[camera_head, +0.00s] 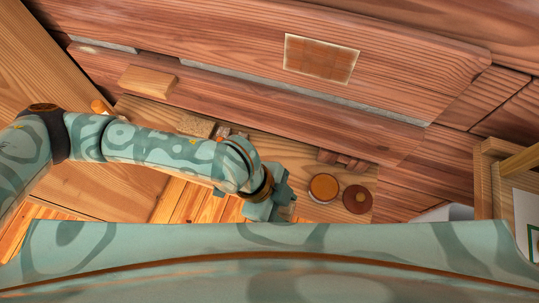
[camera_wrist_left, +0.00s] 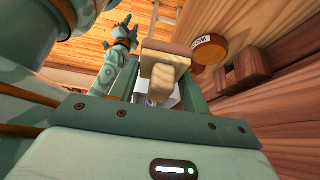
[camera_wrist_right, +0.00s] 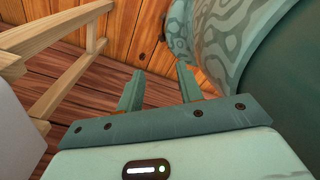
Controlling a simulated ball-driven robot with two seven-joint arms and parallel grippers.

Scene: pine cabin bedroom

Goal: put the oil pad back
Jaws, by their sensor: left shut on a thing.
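My left gripper (camera_head: 284,196) is low over the front of the wooden shelf top, left of two round tins. In the left wrist view its fingers are shut on a small wooden-backed block with a paler lower part, which looks like the oil pad (camera_wrist_left: 165,66). In the head view the pad is hidden by the gripper. A dark notched wooden holder (camera_wrist_left: 242,76) stands right of the pad in the left wrist view; it also shows behind the tins in the head view (camera_head: 346,160). My right gripper (camera_wrist_right: 158,88) is open and empty, off the shelf.
An orange-topped tin (camera_head: 323,187) and a dark brown tin (camera_head: 357,199) stand close together near the holder. A speckled block (camera_head: 197,125) lies further left. A plain wood block (camera_head: 148,81) rests on the upper ledge. Wooden rails (camera_wrist_right: 75,75) stand left of my right gripper.

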